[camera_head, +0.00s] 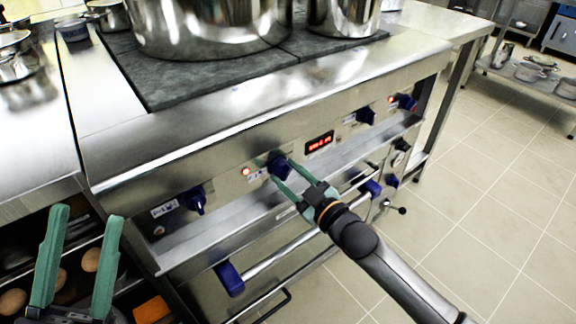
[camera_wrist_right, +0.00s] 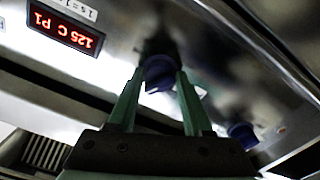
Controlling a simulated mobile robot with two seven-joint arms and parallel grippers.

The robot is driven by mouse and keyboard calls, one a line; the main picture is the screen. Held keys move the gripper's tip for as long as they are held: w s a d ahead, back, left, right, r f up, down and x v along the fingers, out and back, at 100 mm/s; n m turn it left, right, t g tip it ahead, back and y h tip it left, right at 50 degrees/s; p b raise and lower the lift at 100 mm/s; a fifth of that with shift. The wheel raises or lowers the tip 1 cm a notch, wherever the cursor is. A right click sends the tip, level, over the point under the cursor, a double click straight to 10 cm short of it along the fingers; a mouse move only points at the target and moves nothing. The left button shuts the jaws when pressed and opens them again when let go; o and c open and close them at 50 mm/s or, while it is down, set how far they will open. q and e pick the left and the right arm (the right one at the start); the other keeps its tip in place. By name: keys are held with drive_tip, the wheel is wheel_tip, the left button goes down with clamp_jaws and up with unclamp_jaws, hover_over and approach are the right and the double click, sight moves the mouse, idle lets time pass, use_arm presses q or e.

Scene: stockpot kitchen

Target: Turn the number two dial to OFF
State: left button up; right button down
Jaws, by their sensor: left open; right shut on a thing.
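Blue dials sit along the stove's steel front panel. The second dial from the left (camera_head: 278,163) has a lit indicator and a small label beside it. My right gripper (camera_head: 281,170) is shut on this dial, one finger on each side. The dial also shows between the green fingertips in the right wrist view (camera_wrist_right: 159,72). I cannot read its setting or its number. My left gripper (camera_head: 87,217) is open and empty at the lower left, away from the dials.
A red digital display (camera_head: 319,142) is right of the held dial. Other dials are at left (camera_head: 193,199) and right (camera_head: 365,115). Large steel pots (camera_head: 210,25) stand on the dark cooktop. An oven handle bar (camera_head: 290,252) runs below the panel.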

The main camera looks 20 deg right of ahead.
drive_tip(key=n+p, duration=0.1)
drive_tip(key=n, duration=0.1)
drive_tip(key=shift+r+n+p, duration=0.15)
drive_tip(key=shift+n+p, duration=0.25)
use_arm(q)
drive_tip(key=shift+t+y, duration=0.4)
drive_tip(key=shift+a+r+p, duration=0.15)
drive_tip(key=shift+r+p, duration=0.25)
drive_tip(key=shift+r, duration=0.6)
drive_tip(key=shift+a+r+p, duration=0.15)
drive_tip(key=shift+r+p, duration=0.2)
drive_tip(key=shift+r, duration=0.65)
use_arm(e)
drive_tip(key=shift+n, duration=1.6)
use_arm(q)
drive_tip(key=shift+r, duration=0.1)
use_arm(e)
drive_tip(key=shift+c, duration=1.6)
unclamp_jaws()
